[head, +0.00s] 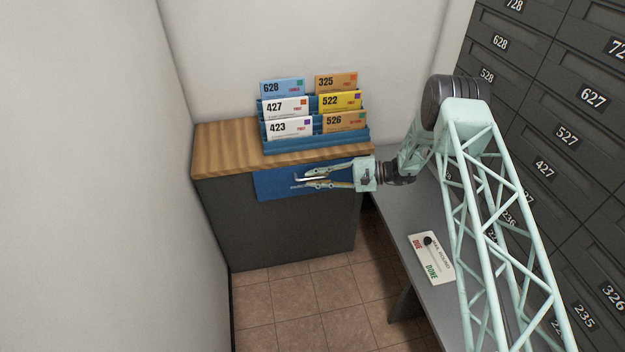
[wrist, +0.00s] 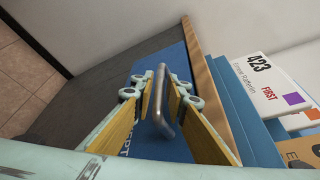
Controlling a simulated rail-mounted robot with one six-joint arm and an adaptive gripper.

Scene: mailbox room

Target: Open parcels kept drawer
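The parcels kept drawer is the blue front (head: 272,187) high on the dark grey cabinet, just below its wooden top. It looks closed; its lettering is mostly hidden by my gripper. A grey metal bar handle (wrist: 160,98) stands out from the blue front (wrist: 138,68) in the wrist view. My gripper (head: 311,178) is at the handle, reaching in from the right. In the wrist view its two yellow-padded fingers (wrist: 163,92) are on either side of the handle, with gaps showing. I cannot tell whether either finger touches it.
A blue letter rack (head: 318,140) with several numbered envelopes stands on the wooden top (head: 222,150). A grey bench (head: 408,218) with a mail round card (head: 431,258) is at the right, before dark numbered mailboxes (head: 567,135). Tiled floor (head: 300,305) is clear before the cabinet.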

